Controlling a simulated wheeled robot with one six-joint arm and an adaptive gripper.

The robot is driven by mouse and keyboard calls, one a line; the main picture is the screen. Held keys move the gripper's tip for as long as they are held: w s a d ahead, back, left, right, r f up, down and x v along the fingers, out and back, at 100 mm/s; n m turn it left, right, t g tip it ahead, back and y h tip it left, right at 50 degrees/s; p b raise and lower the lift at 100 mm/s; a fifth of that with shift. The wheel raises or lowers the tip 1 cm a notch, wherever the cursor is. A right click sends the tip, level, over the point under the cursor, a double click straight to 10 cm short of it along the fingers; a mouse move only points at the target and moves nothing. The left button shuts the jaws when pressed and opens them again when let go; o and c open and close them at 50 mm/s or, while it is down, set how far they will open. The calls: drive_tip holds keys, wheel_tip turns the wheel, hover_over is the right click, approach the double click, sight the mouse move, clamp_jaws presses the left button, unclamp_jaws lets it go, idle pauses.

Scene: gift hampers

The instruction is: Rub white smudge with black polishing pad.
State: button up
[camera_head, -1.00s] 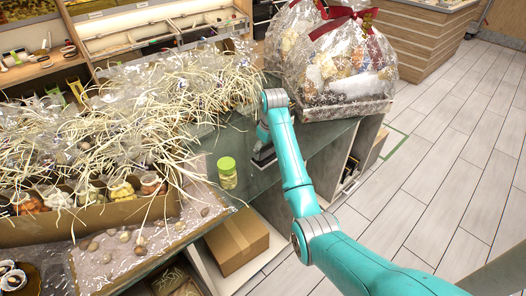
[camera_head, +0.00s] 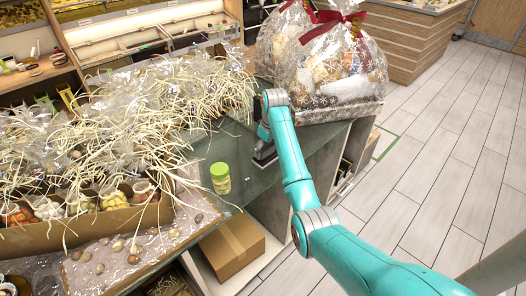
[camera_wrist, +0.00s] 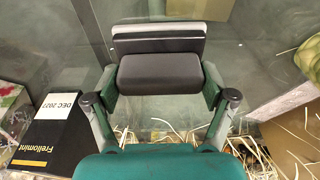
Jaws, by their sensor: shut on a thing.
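My gripper (camera_wrist: 160,84) is shut on the black polishing pad (camera_wrist: 160,72), a dark block that spans between its two fingers. A flat dark plate with a pale edge shows just beyond the block in the wrist view. In the head view the pad (camera_head: 264,158) is small and low at the grey-green counter (camera_head: 240,188), behind the jar. I cannot tell whether it touches the surface. I cannot make out a distinct white smudge in either view; the pad and arm cover part of the counter.
A green-lidded jar (camera_head: 220,178) stands on the counter near its front edge. Wrapped hampers (camera_head: 335,65) stand beyond my arm. Straw and wrapping (camera_head: 150,110) crowd the left. A black mint box (camera_wrist: 52,135) lies left in the wrist view. Bare counter shows around the pad.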

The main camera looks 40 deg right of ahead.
drive_tip(key=shift+d, duration=0.3)
drive_tip(key=shift+a, duration=0.15)
drive_tip(key=shift+s+a, duration=0.15)
drive_tip(key=shift+a, duration=1.2)
drive_tip(key=shift+a, duration=0.15)
drive_tip(key=shift+s+a, duration=0.1)
drive_tip(key=shift+a, duration=1.3)
drive_tip(key=shift+s+a, duration=0.15)
drive_tip(key=shift+a, duration=1.35)
